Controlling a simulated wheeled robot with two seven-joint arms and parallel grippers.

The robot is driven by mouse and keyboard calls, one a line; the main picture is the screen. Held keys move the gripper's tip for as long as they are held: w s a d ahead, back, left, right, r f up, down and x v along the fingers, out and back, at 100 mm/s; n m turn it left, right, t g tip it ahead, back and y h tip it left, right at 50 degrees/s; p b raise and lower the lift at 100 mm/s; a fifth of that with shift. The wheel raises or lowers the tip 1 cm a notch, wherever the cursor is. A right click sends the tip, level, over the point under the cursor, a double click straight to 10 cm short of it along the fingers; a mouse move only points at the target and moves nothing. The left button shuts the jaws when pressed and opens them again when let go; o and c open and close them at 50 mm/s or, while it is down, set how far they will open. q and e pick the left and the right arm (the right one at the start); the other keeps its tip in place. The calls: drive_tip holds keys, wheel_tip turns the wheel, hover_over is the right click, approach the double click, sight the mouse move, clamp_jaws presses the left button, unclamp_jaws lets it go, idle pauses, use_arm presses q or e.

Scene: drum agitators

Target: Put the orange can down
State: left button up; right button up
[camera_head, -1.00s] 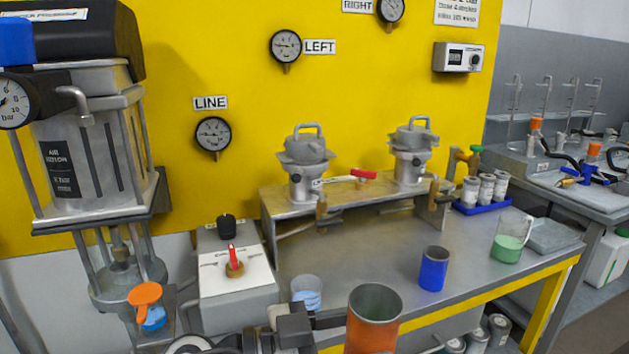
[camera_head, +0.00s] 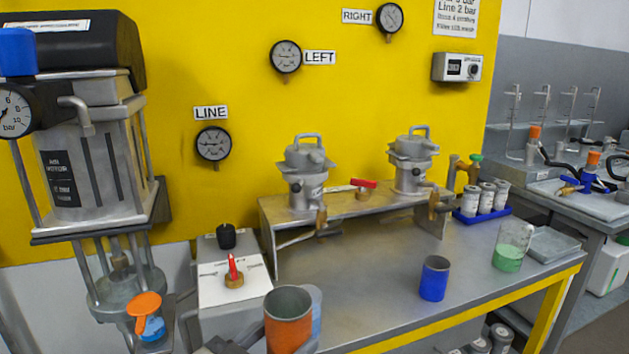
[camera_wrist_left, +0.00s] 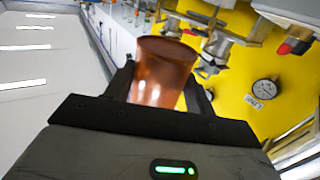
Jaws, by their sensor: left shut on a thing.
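The orange can (camera_head: 288,335) is open-topped, grey inside, and stands upright in the lower middle of the head view. My left gripper (camera_wrist_left: 160,90) is shut on it; in the left wrist view the can (camera_wrist_left: 163,72) sits between the two dark fingers. In the head view the can overlaps the bench's front left corner and hides most of a clear beaker (camera_head: 315,307) behind it. I cannot tell whether the can's bottom touches anything, as it is cut off by the frame. My right gripper does not show.
A blue can (camera_head: 434,279) and a beaker of green liquid (camera_head: 511,247) stand on the grey bench (camera_head: 385,282). A raised shelf (camera_head: 340,204) carries two metal agitators. A control box with a red lever (camera_head: 233,270) is at left. The bench middle is clear.

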use_arm(q)
drive_tip(key=s+a+f+n+t+y, duration=0.1)
drive_tip(key=a+f+n+y, duration=0.1)
drive_tip(key=a+y, duration=0.3)
drive_tip(key=s+a+f+n+t+y, duration=0.2)
drive_tip(key=a+n+y, duration=0.3)
drive_tip(key=a, duration=0.4)
drive_tip(key=shift+a+f+t+y, duration=0.3)
drive_tip(key=shift+f+y, duration=0.1)
drive_tip(key=shift+f, duration=0.35)
drive_tip(key=shift+s+d+r, duration=0.1)
